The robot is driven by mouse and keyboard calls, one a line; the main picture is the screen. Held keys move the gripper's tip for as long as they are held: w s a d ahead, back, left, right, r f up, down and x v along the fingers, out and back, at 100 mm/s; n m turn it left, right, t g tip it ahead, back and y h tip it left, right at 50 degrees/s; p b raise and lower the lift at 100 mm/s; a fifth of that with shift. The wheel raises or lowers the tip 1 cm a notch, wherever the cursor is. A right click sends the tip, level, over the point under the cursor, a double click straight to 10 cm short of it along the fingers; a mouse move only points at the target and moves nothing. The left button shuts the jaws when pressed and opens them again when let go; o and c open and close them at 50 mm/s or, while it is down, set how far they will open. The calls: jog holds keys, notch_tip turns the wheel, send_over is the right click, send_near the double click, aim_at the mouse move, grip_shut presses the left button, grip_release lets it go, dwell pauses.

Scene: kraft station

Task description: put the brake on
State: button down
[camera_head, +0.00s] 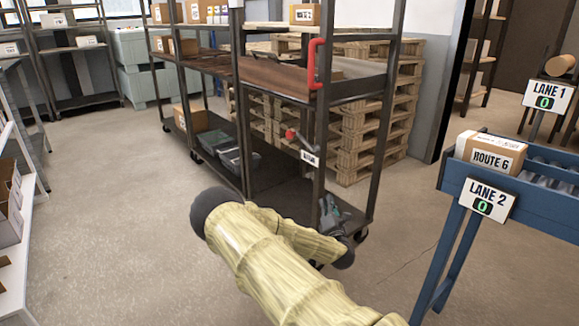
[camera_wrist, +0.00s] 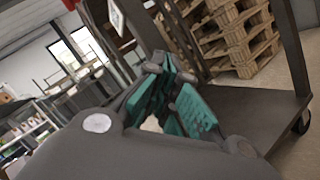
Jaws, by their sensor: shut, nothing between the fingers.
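A dark wheeled shelf cart (camera_head: 270,176) stands ahead. On its near post is a small red-knobbed lever (camera_head: 292,134), with a small white label plate (camera_head: 309,158) just below and to the right. I cannot read the lever's setting. My gripper (camera_head: 328,208) is low by the cart's right end, below and to the right of the lever and apart from it. Its teal-padded fingers (camera_wrist: 160,72) are shut and empty. In the wrist view, a bit of red (camera_wrist: 70,4) and a white plate (camera_wrist: 117,18) show at the top edge, mostly cut off.
A red handle (camera_head: 316,65) is fixed higher on the same post. Stacked wooden pallets (camera_head: 370,125) stand behind the cart. A blue roller conveyor (camera_head: 462,192) with a carton (camera_head: 490,152) is at the right. White shelving (camera_head: 12,225) is at the left. Open floor lies between.

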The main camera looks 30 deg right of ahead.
aim_at(304, 140)
jog(key=w+a+r+n+t+y+b, duration=0.5)
jog(key=w+n, duration=0.4)
jog(key=n, duration=0.3)
jog(key=r+t+y+b, duration=0.1)
jog(key=t+y+b, duration=0.1)
jog(key=shift+a+n+y, duration=0.3)
jog(key=shift+a+y, duration=0.1)
jog(key=shift+w+r, duration=0.15)
jog(key=s+r+b+x, duration=0.1)
jog(key=b+x, duration=0.4)
jog(key=x, duration=0.7)
jog(key=shift+d+r, duration=0.3)
jog(key=shift+r, duration=0.45)
jog(key=shift+d+r+b, duration=0.1)
jog(key=shift+b, duration=0.45)
